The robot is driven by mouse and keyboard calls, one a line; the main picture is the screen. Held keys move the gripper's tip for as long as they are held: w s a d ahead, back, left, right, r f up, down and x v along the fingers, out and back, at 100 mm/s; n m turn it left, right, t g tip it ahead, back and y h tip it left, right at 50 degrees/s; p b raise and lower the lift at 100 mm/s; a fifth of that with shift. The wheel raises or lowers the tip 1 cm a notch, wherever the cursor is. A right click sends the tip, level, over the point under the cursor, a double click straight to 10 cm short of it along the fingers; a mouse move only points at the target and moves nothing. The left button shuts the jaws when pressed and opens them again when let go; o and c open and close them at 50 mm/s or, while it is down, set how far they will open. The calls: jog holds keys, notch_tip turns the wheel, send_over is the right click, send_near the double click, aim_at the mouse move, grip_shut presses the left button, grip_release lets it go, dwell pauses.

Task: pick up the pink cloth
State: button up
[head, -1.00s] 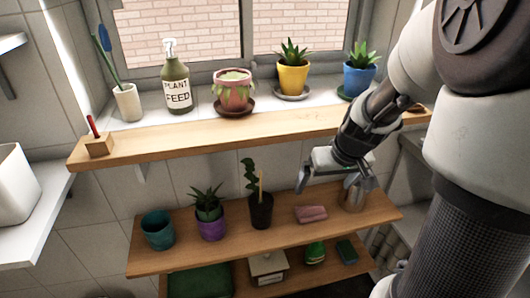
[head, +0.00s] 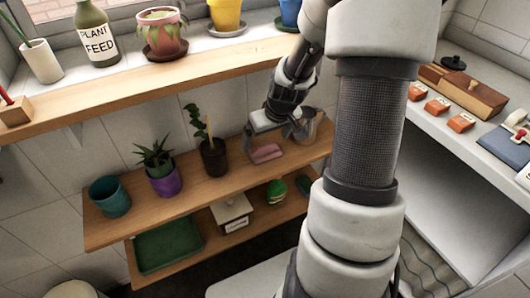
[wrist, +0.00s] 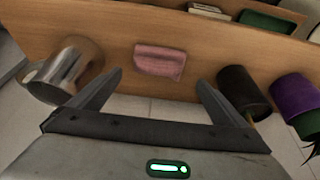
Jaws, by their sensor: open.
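The pink cloth (head: 267,153) is a small folded piece lying flat on the upper wooden shelf below the window ledge. In the wrist view the cloth (wrist: 159,61) lies beyond the fingertips, roughly centred between them. My gripper (head: 290,138) is open and empty, close to the cloth in the head view; its two fingers (wrist: 158,80) show spread apart in the wrist view. The gripper is apart from the cloth in the wrist view. The cloth is fully visible there.
A metal cup (wrist: 62,74) stands left of the cloth in the wrist view, near a finger. A black pot (wrist: 243,92) and a purple pot (wrist: 296,98) stand to the right. The wooden shelf (head: 230,180) is bare around the cloth. A window ledge (head: 150,88) runs above.

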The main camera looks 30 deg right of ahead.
aim_at(265, 145)
jog(key=x, duration=0.2)
jog(key=b+x, duration=0.1)
jog(key=x, duration=0.2)
jog(key=shift+d, duration=0.25)
jog(key=shift+r, duration=0.1)
jog(key=c, duration=1.1)
